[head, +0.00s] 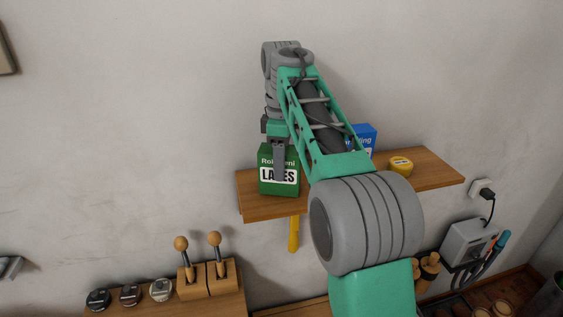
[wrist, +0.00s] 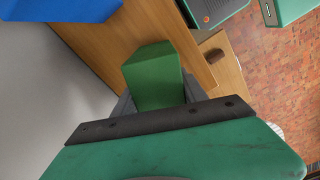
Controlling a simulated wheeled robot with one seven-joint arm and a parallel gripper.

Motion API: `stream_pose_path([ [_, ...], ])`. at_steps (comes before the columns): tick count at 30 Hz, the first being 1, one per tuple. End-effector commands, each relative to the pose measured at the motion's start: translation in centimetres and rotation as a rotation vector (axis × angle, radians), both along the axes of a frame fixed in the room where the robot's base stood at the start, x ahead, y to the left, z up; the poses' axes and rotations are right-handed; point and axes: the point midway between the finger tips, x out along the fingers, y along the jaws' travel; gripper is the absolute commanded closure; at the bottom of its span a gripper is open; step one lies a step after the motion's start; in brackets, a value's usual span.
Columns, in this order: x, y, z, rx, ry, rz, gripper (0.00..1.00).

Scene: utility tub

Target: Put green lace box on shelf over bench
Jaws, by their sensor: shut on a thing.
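The green lace box (head: 279,182), with a white "LACES" label, is upright at the left end of the wooden wall shelf (head: 430,170). My gripper (head: 279,160) is shut on it from above. In the wrist view the box (wrist: 155,75) sits between the jaws, over or on the shelf board (wrist: 122,38). I cannot tell for sure whether its base touches the board. My arm hides the middle of the shelf in the head view.
A blue box (head: 364,137) and a yellow tin (head: 401,167) stand further right on the shelf. A yellow object (head: 293,234) hangs below it.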

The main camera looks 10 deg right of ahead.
Motion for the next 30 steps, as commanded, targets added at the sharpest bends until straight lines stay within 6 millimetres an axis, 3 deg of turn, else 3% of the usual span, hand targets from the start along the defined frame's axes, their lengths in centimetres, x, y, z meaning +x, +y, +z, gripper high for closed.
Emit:
stream_pose_path([
  [2, 0.0, 0.0, -0.3, 0.0, 0.0, 0.0, 0.94],
  [3, 0.0, 0.0, -0.2, 0.0, 0.0, 0.0, 0.48],
  [10, 0.0, 0.0, -0.2, 0.0, 0.0, 0.0, 0.29],
  [20, 0.1, 0.0, 0.4, 0.0, -0.002, 0.0, 0.28],
  [30, 0.2, 0.0, 6.4, 0.0, -0.003, 0.0, 0.28],
])
